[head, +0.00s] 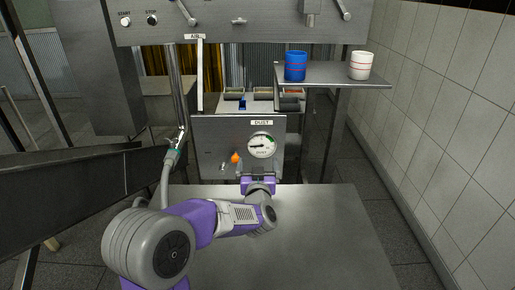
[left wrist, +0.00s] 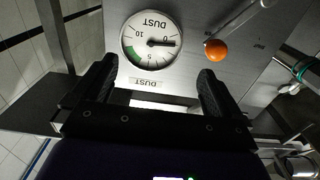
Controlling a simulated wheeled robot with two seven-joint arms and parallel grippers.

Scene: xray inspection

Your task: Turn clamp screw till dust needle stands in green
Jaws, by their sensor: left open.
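The dust gauge (head: 262,146) is a round white dial on the front of a grey metal box. It shows upside down in the left wrist view (left wrist: 150,38). Its black needle points to the low end near 0, away from the green band. An orange ball knob (head: 236,158) on a metal rod stands left of the gauge; in the left wrist view it is right of the dial (left wrist: 217,50). My left gripper (head: 258,182) is open and empty, just below the gauge.
A grey table (head: 310,235) lies in front of the box, mostly clear. A shelf (head: 340,83) at right holds a blue cup (head: 295,66) and a white cup (head: 361,65). A dark sloping beam (head: 60,185) is at left. A tiled wall (head: 450,120) bounds the right.

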